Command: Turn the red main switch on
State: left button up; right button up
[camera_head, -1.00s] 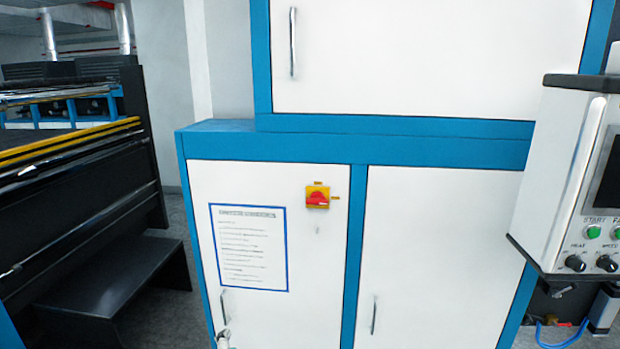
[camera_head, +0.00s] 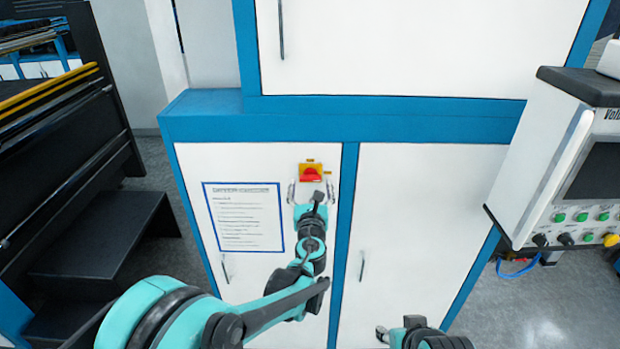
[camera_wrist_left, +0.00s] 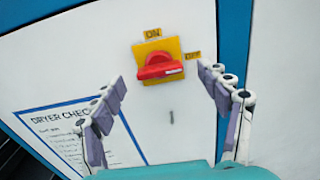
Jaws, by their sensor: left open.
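The red main switch (camera_head: 311,174) sits on a yellow plate (camera_head: 304,164) on the white left cabinet door. In the left wrist view, the red knob (camera_wrist_left: 155,68) lies nearly horizontal, with its white-marked end toward the OFF label (camera_wrist_left: 194,56) on the right. The ON label (camera_wrist_left: 153,33) is above the plate. My left gripper (camera_head: 311,190) is open and empty in front of the door, just below the switch; its fingers show spread on both sides below the knob in the wrist view (camera_wrist_left: 163,85). My right gripper (camera_head: 383,333) is partly seen at the bottom edge; its jaws are unclear.
A printed checklist (camera_head: 243,216) is on the door left of the switch. A control console (camera_head: 560,165) juts out at the right. Black steps (camera_head: 105,225) stand at the left. The right cabinet door (camera_head: 425,215) has clear space before it.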

aim_at(311, 179)
pick_arm(q)
jog(key=shift+w+a, duration=0.1)
jog(key=shift+w, duration=1.35)
jog(key=c, duration=1.2)
jog(key=shift+o, duration=0.2)
